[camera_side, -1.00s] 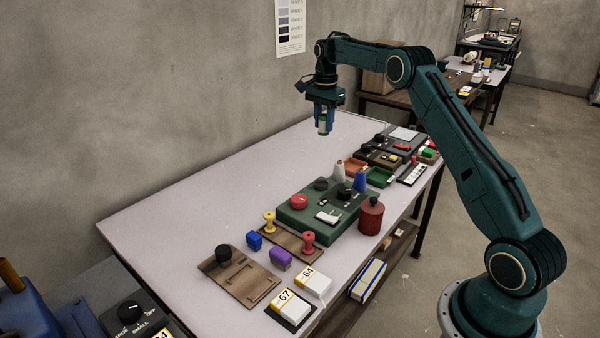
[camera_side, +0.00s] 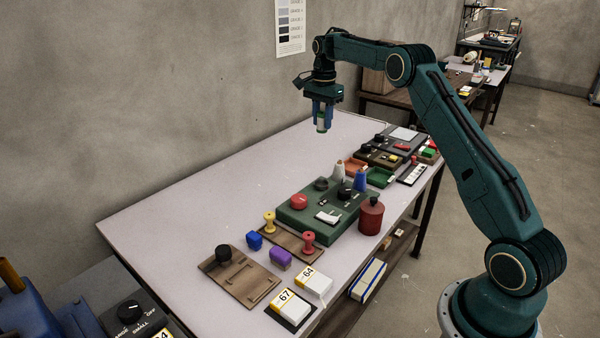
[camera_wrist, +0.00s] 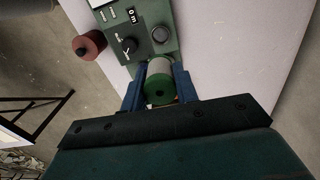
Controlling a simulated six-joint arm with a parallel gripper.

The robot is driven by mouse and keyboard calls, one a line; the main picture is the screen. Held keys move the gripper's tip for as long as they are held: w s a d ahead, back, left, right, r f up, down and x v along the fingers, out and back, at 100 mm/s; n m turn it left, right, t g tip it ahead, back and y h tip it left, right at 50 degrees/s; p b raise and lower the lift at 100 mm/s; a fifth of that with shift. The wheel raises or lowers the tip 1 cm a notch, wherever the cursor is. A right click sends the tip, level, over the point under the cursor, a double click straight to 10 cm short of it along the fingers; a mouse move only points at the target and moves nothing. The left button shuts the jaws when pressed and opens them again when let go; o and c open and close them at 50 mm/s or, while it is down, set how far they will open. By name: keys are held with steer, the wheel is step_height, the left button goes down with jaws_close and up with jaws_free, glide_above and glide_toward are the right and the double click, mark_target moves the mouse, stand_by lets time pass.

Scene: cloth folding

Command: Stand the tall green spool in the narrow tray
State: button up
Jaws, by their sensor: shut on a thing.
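My gripper (camera_side: 322,124) is shut on a green spool (camera_wrist: 158,90) wound with pale grey, and holds it in the air above the far part of the table. In the wrist view the spool's green end faces the camera, between the two blue fingers; its far end is hidden. A narrow brown wooden board (camera_side: 291,241) lies near the front of the table, left of the dark green panel. A yellow spool (camera_side: 269,223) and a red spool (camera_side: 308,243) stand on it. I cannot tell whether this board is the narrow tray.
The dark green control panel (camera_side: 322,213) with knobs takes up the middle. A dark red bottle (camera_side: 371,217) stands beside it. A small green tray (camera_side: 380,177) and an orange tray (camera_side: 355,169) lie behind it. The table's wall side is clear.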

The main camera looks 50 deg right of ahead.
steer(key=s+a+f, duration=0.2)
steer(key=a, duration=0.9)
steer(key=s+a+f, duration=0.2)
steer(key=s+a, duration=0.1)
steer(key=a, duration=0.8)
steer(key=shift+s+a+n, duration=0.15)
steer(key=shift+s+n, duration=0.15)
steer(key=shift+f, duration=0.2)
glide_above(289, 241)
step_height(289, 241, down, 16)
steer(key=shift+r, duration=0.2)
steer(key=shift+f, duration=0.1)
steer(key=shift+f, duration=2)
steer(key=shift+f, duration=0.1)
